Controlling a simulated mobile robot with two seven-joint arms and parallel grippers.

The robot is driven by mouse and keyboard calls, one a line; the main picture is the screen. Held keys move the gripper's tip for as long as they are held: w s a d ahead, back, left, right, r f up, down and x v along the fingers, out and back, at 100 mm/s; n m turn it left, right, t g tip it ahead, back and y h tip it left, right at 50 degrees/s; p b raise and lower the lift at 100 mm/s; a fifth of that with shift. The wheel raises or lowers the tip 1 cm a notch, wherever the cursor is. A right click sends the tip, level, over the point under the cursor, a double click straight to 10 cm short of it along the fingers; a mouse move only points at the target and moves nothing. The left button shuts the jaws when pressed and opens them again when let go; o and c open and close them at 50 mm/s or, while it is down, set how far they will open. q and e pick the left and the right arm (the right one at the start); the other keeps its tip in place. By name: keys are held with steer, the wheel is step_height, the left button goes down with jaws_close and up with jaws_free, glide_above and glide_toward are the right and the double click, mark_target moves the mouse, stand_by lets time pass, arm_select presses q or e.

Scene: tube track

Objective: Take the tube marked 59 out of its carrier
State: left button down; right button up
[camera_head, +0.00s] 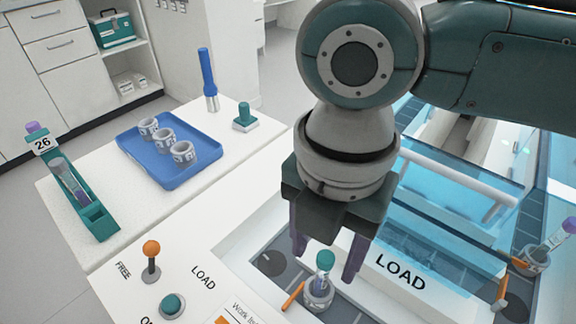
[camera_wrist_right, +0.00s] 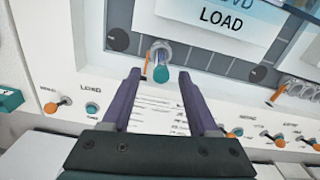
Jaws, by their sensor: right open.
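A tube with a teal cap (camera_head: 325,260) stands in a round grey carrier (camera_head: 318,296) on the track by the LOAD sign. I cannot read a number on it. It also shows in the right wrist view, its teal cap (camera_wrist_right: 160,74) in front of the carrier. My right gripper (camera_head: 326,264) is open, pointing down, with its purple fingers on either side of the capped tube. In the wrist view the fingers are apart with nothing clamped between them. Another tube with a purple cap (camera_head: 568,228) leans in a carrier (camera_head: 534,259) at the right edge. My left gripper is not in view.
A teal rack labelled 26 (camera_head: 92,213) holds a purple-capped tube at left. A blue tray (camera_head: 200,143) holds several grey carriers. An orange-topped lever (camera_head: 151,250) and a teal button (camera_head: 172,305) stand at front left. Orange bars lie by the track; blue clear covers are at right.

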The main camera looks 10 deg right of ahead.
mark_target(323, 274)
step_height(323, 274, down, 6)
steer(key=shift+d+r+b, duration=0.15)
steer(key=shift+b, duration=0.55)
steer(key=shift+r, duration=0.1)
jaws_close()
